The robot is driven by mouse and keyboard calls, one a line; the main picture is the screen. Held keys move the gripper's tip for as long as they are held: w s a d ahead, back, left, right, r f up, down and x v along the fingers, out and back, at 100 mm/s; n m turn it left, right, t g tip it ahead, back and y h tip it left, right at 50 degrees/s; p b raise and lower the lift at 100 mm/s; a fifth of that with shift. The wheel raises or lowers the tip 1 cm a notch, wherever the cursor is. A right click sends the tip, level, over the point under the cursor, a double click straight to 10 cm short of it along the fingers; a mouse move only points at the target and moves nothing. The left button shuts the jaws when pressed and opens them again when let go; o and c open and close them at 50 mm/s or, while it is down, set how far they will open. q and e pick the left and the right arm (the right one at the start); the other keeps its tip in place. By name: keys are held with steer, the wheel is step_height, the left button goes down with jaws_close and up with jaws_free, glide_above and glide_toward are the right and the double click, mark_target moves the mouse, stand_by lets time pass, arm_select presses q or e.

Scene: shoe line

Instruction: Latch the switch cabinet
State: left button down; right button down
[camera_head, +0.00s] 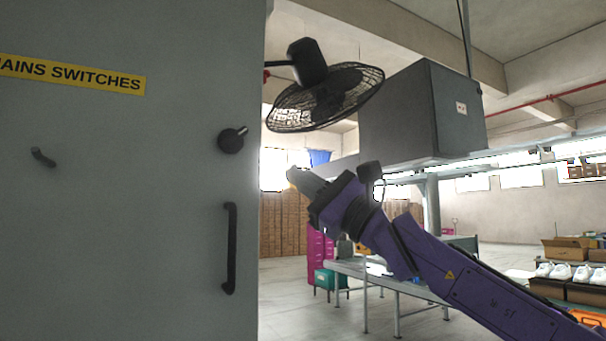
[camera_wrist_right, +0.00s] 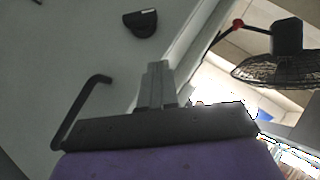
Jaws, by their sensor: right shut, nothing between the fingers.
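The grey switch cabinet door (camera_head: 130,210) fills the left of the head view, with a yellow label reading "AINS SWITCHES" (camera_head: 75,74). A round black latch knob (camera_head: 232,140) with a short lever pointing up and right sits near its right edge. A vertical black handle (camera_head: 229,248) is below it. My right gripper (camera_head: 292,174) is shut and empty, to the right of the knob and a little lower, apart from it in the picture. In the right wrist view the shut fingers (camera_wrist_right: 157,75) point toward the door, with the knob (camera_wrist_right: 141,23) ahead and the handle (camera_wrist_right: 80,112) at left. My left gripper is not in view.
A small dark hook-like fitting (camera_head: 43,157) is on the door's left part. A black fan (camera_head: 326,97) and a grey overhead box (camera_head: 425,115) hang at right. A metal table (camera_head: 385,275) and white shoes (camera_head: 565,271) stand farther back.

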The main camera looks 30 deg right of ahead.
mark_target(246, 135)
steer(key=w+a+r+p, duration=0.1)
steer(key=a+r, duration=0.1)
steer(key=w+a+r+p, duration=0.1)
steer(key=a+r, duration=0.1)
steer(key=w+a+r+p, duration=0.1)
steer(key=a+r, duration=0.1)
steer(key=shift+w+r+p, duration=0.2)
steer(key=shift+w+p, duration=0.15)
steer(key=shift+w+d+f, duration=0.1)
steer(key=shift+r+p, duration=0.35)
steer(key=shift+r, duration=0.35)
stand_by(0.3)
steer(key=shift+a+r+p, duration=0.2)
steer(key=shift+r+p, duration=0.35)
steer(key=shift+r, duration=0.5)
